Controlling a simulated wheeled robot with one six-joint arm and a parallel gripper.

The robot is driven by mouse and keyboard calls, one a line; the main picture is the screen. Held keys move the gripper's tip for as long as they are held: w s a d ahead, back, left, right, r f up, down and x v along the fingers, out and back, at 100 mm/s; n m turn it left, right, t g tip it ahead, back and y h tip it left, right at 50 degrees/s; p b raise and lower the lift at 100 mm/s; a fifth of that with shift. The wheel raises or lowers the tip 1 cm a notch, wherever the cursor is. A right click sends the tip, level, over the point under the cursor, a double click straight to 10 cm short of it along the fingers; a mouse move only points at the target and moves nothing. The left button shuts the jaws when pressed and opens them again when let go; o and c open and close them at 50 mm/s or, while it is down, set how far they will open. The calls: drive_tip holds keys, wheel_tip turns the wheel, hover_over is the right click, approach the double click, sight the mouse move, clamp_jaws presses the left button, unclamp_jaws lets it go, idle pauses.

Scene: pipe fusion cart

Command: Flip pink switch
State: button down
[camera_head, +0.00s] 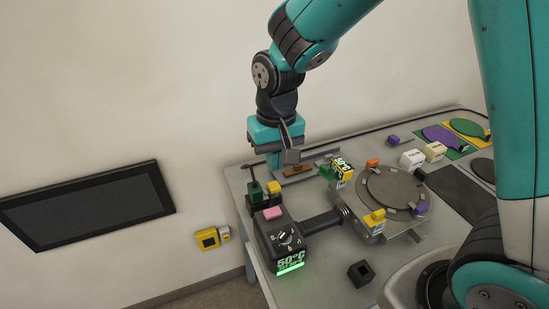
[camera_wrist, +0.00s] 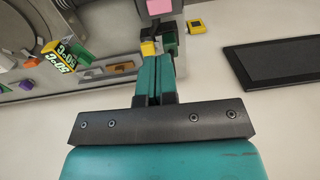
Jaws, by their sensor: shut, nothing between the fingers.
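The pink switch (camera_head: 272,213) is a pink block on top of the black box (camera_head: 286,241) with a dial and a lit "50°C" display, at the front left of the cart. In the wrist view the pink switch (camera_wrist: 159,6) shows at the top edge, partly cut off, beyond my fingertips. My gripper (camera_head: 274,163) is above the back left of the cart, behind the pink switch and apart from it. In the wrist view its teal fingers (camera_wrist: 155,62) are together with nothing held.
A yellow block (camera_head: 273,187) and a dark green block (camera_head: 255,195) with an upright lever stand just behind the pink switch. A round plate (camera_head: 392,187) lies to the right. A yellow box (camera_head: 211,239) and a dark panel (camera_head: 88,205) are on the wall.

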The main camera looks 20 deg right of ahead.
drive_tip(key=s+a+r+n+y+b, duration=0.1)
drive_tip(key=s+r+n+y+b, duration=0.1)
drive_tip(key=s, duration=0.7)
drive_tip(key=s+a+r+n+y+b, duration=0.1)
drive_tip(key=s+r+n+b, duration=0.2)
drive_tip(key=s, duration=0.6)
drive_tip(key=shift+s+r+n+y, duration=0.3)
drive_tip(key=shift+r+n+y, duration=0.1)
drive_tip(key=shift+n, duration=0.5)
